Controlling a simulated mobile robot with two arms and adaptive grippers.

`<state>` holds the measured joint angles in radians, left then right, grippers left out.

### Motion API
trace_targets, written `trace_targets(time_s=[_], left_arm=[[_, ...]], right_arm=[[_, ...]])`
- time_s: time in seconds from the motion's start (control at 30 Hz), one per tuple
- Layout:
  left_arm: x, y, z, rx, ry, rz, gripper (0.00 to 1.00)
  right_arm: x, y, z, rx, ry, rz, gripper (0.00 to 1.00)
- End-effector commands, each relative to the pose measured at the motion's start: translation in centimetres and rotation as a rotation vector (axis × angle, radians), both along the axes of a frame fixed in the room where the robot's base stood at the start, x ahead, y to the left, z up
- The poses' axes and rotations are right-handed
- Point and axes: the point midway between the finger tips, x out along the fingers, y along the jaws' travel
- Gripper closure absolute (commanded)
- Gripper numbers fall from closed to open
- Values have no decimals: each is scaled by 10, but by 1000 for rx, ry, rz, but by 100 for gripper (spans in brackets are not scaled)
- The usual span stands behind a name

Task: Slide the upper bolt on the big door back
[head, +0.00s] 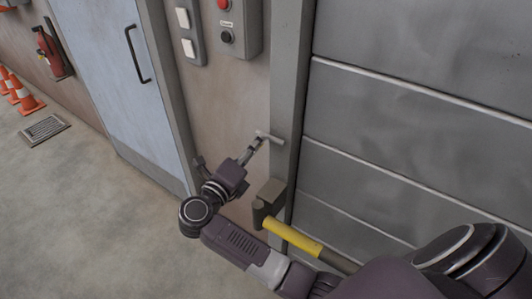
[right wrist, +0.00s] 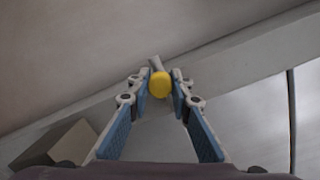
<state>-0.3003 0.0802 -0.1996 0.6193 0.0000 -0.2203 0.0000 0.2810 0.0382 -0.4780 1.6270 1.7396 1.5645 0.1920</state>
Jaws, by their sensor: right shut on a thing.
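The big door (head: 400,120) is a grey panelled door filling the right of the head view, with a grey frame post (head: 290,80) at its left edge. The upper bolt (head: 272,137) shows as a short light grey bar on the post. My right gripper (head: 256,144) reaches it from the lower left. In the right wrist view, the fingertips of my right gripper (right wrist: 160,86) are closed around the bolt's round yellow knob (right wrist: 160,84), with a short grey stub behind it. The fingers hide part of the bolt. My left gripper is not in view.
A control box (head: 235,25) with red and black buttons hangs above.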

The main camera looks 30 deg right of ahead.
Motion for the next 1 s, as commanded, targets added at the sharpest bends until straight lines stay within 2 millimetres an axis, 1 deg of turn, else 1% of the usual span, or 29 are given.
trace_targets(time_s=[0.03, 0.1, 0.33, 0.37, 0.5, 0.53, 0.83, 0.93, 1.0], left_arm=[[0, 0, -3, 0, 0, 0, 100], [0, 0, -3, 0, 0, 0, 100], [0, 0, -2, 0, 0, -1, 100], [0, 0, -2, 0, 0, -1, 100], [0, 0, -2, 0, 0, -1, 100], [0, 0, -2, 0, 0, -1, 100], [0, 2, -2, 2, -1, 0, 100], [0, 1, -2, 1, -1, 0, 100], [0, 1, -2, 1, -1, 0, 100]], right_arm=[[3, 2, -1, -1, 2, 2, 100], [5, 3, 0, -3, 3, 4, 100], [6, 3, 2, -4, 2, 7, 100], [6, 3, 2, -4, 2, 8, 80], [5, 3, 1, -4, 3, 6, 65], [5, 3, 1, -4, 3, 6, 63], [3, 5, 0, -1, 4, 4, 63], [-1, 14, -1, 2, 5, 5, 63], [-7, 24, -1, 3, 6, 6, 63]])
